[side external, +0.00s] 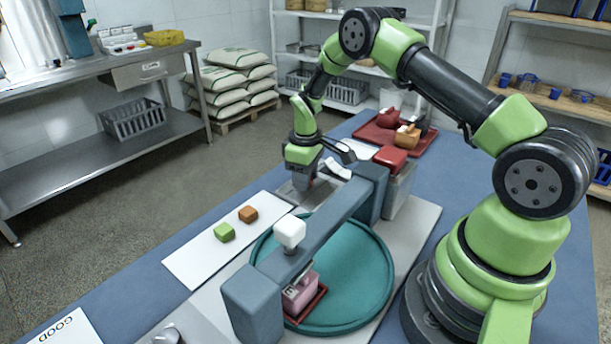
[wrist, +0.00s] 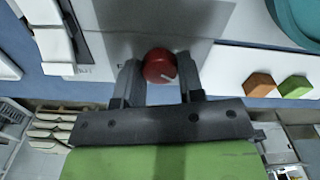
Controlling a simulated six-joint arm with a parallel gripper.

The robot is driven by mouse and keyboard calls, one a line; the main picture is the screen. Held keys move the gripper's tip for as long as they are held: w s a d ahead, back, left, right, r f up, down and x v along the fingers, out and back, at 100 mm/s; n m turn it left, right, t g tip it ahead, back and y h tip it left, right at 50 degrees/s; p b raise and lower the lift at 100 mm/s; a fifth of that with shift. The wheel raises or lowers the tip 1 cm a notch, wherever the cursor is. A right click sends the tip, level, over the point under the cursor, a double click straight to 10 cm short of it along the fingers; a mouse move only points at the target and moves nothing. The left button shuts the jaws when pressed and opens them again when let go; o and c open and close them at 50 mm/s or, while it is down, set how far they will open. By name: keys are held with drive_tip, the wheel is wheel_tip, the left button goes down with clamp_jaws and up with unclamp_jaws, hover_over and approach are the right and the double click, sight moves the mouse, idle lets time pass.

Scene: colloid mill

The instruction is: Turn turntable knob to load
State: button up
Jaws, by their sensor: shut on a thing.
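In the side view my gripper (side external: 302,182) points down at the panel beyond the blue-grey bridge, and the fingers largely hide the knob. The teal turntable (side external: 365,265) lies under the bridge. A pink block in a dark red holder (side external: 304,302) stands on its near left part.
The blue-grey bridge (side external: 325,228) with a white block (side external: 289,231) spans the turntable. A white mat (side external: 195,262) holds a green block (side external: 224,232) and an orange block (side external: 248,214). A red tray (side external: 372,133) with several items lies behind my gripper.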

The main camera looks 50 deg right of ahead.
drive_tip(key=m, duration=0.5)
drive_tip(key=shift+m, duration=0.3)
drive_tip(key=m, duration=0.6)
idle(0.5)
drive_tip(key=o, duration=0.9)
wheel_tip(320, 180, up, 10)
drive_tip(key=shift+f, duration=0.1)
